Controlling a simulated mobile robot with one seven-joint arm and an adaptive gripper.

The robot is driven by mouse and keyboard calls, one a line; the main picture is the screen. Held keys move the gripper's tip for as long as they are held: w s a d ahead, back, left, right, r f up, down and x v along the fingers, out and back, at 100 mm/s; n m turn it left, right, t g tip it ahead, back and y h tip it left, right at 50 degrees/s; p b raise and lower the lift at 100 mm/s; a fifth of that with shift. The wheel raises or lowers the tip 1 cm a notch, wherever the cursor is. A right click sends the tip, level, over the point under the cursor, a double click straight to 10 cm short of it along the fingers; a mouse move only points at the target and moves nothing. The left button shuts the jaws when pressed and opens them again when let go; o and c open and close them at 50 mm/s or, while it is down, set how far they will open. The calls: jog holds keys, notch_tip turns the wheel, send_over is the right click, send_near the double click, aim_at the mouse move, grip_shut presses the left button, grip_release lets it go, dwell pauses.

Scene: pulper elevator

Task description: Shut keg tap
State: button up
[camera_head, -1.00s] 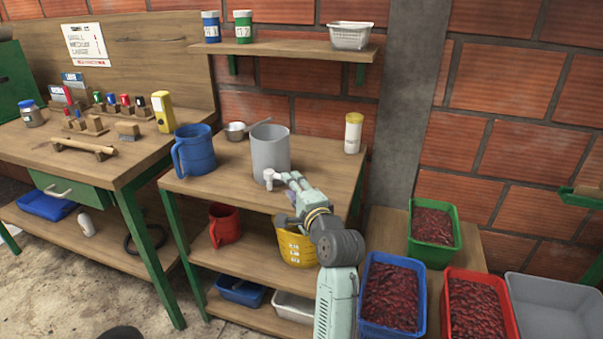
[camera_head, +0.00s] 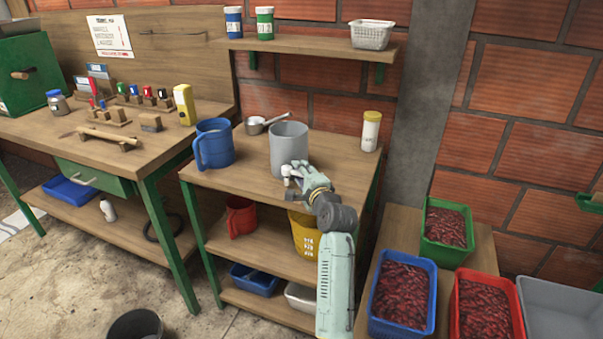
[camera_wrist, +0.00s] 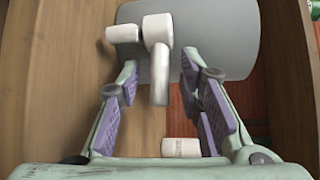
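The keg is a grey cylinder (camera_head: 289,146) standing on the small wooden table's top. It also shows in the wrist view (camera_wrist: 225,38). Its white tap (camera_wrist: 158,50) sticks out low on the keg's near side, with a lever and a spout; in the head view the tap (camera_head: 287,171) is small and partly covered by my gripper. My gripper (camera_head: 296,170) is at the tap. In the wrist view my gripper (camera_wrist: 160,85) has its purple-padded fingers apart, one on each side of the tap's long white part, with visible gaps. Whether the tap is open I cannot tell.
A blue jug (camera_head: 214,146) stands left of the keg, with a metal scoop (camera_head: 262,122) behind. A yellow-lidded white bottle (camera_head: 370,131) stands to the right. A shelf (camera_head: 310,45) hangs above. Crates of red berries (camera_head: 402,293) are at the right.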

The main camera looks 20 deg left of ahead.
jog(key=shift+c, duration=0.4)
jog(key=shift+f, duration=0.1)
grip_shut()
dwell(0.3)
